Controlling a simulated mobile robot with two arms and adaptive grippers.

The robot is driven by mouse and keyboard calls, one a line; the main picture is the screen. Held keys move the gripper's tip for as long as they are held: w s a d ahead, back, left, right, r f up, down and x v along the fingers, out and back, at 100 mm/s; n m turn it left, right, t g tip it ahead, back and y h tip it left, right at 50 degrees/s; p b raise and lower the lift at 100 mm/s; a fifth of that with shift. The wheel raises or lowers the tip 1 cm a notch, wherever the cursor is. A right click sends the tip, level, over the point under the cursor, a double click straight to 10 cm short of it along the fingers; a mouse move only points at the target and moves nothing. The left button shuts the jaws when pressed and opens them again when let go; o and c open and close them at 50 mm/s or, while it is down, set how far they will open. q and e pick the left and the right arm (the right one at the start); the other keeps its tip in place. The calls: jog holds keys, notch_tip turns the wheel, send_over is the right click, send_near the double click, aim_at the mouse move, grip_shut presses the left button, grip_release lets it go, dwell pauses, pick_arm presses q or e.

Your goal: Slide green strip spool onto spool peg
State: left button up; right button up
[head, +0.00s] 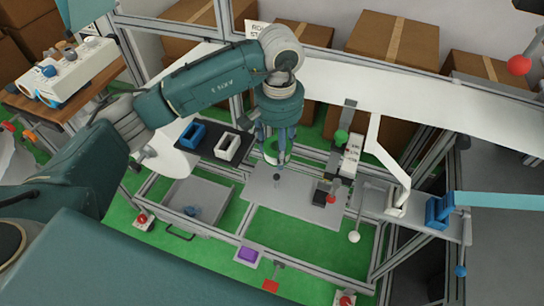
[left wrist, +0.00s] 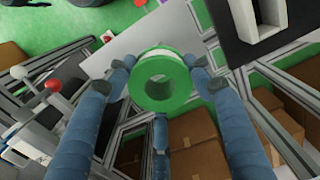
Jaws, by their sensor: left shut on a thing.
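My left gripper (head: 271,152) points down above the light grey plate of the workstation. It is shut on the green strip spool (head: 270,158), which is mostly hidden by the fingers in the head view. In the left wrist view the spool (left wrist: 181,85) is a green ring with a round centre hole and a whitish band behind it. The blue fingers of my left gripper (left wrist: 160,82) surround it. My right gripper is not in view.
The grey plate (head: 265,197) below has a black block with a red knob (head: 330,199) near its right side. A black tray (head: 187,145) with blue and white holders lies left. A grey bin (head: 180,205) stands front left. Metal frame rails surround the station.

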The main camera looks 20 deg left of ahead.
aim_at(277, 175)
pick_arm(q)
notch_tip(277, 175, down, 3)
jog(key=shift+b, duration=0.45)
jog(key=shift+f+b, duration=0.35)
jog(key=shift+f, duration=0.8)
jog(key=shift+r, duration=0.1)
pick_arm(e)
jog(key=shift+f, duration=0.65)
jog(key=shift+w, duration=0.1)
pick_arm(q)
jog(key=shift+b, duration=0.35)
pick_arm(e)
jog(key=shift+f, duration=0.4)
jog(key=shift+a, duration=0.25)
